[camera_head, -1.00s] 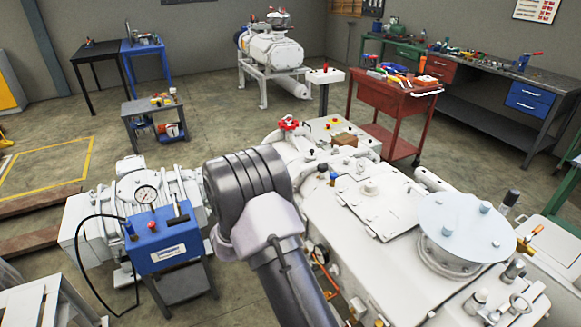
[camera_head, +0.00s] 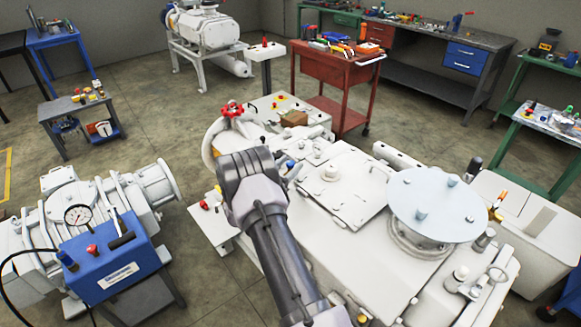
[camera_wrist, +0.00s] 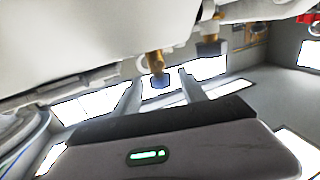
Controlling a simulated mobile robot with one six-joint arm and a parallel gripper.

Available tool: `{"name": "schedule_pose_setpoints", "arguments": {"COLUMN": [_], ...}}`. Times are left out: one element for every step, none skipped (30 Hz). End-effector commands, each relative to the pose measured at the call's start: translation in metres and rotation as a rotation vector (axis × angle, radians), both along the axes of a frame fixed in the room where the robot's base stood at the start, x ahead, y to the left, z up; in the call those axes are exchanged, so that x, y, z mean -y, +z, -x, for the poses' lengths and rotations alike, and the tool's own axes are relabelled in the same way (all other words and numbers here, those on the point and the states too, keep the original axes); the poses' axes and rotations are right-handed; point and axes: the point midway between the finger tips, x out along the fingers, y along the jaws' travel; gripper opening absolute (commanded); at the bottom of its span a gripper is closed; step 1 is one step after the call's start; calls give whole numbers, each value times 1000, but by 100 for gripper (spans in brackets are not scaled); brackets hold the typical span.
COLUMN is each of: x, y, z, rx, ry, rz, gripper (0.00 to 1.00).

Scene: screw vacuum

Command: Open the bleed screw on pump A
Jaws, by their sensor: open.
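The large white pump (camera_head: 330,180) fills the middle and right of the head view, with a round pale disc on top. I see no label that says which pump is A. In the wrist view my gripper (camera_wrist: 160,88) is open, its two fingers apart and empty. A brass fitting with a blue tip (camera_wrist: 158,76) hangs from the white housing, in line with the gap between the fingers; whether it lies between them in depth I cannot tell. A second brass fitting with a dark blue end (camera_wrist: 209,44) is to its right. Which fitting is the bleed screw is unclear. My arm hides the gripper in the head view.
A smaller white pump (camera_head: 75,205) with a gauge and a blue box (camera_head: 110,262) stands at left. A red tool cart (camera_head: 335,80) and a small grey table (camera_head: 80,110) stand behind. Open floor lies between them. A red handwheel (camera_head: 232,109) sticks up behind my arm.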

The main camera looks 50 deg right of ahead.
Motion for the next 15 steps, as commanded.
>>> {"name": "schedule_pose_setpoints", "arguments": {"x": [4,6,8,9,9,10,10,10,10,10,9,9,9,9,9], "y": [-1,-1,0,0,0,0,0,0,0,0,0,0,0,0,0], "z": [-1,-1,-1,-1,-1,-1,-2,-2,-2,-2,-2,-2,-2,-2,-2], "rx": [1,1,1,0,0,0,0,-1,0,0,0,0,0,0,0], "ry": [0,1,1,1,1,1,1,1,1,1,1,1,1,1,1], "rz": [0,0,0,0,0,0,0,0,0,0,0,0,0,0,0], "gripper": [50,50,50,50,50,50,50,50,50,50,50,44,38,32,24]}}
